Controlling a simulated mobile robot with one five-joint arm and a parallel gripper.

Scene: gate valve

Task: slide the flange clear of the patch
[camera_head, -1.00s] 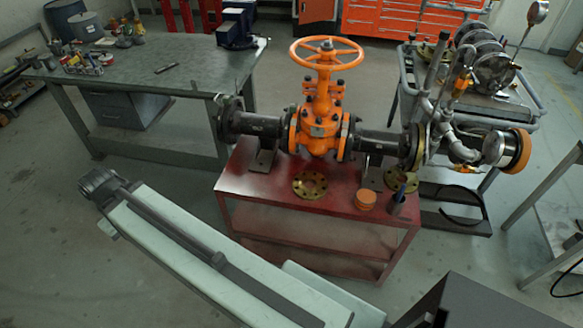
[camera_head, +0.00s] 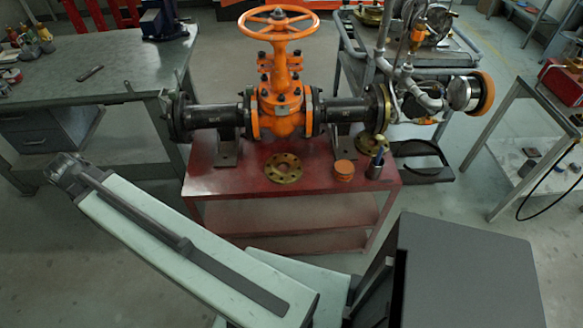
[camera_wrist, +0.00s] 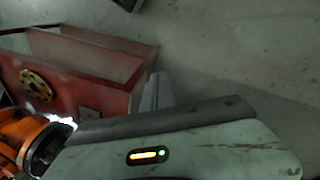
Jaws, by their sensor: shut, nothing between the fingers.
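A brass flange (camera_head: 284,168) with a ring of bolt holes lies flat on the red bench (camera_head: 213,182), in front of the orange gate valve (camera_head: 283,105). It also shows in the wrist view (camera_wrist: 38,84), at the left on the red surface. A second brass flange (camera_head: 371,145) lies at the bench's right, below the pipe end. I cannot make out a patch at either flange. My gripper is not visible in either view.
An orange round piece (camera_head: 344,170) and a dark cup (camera_head: 376,168) with tools stand right of the flange. Open floor lies between.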

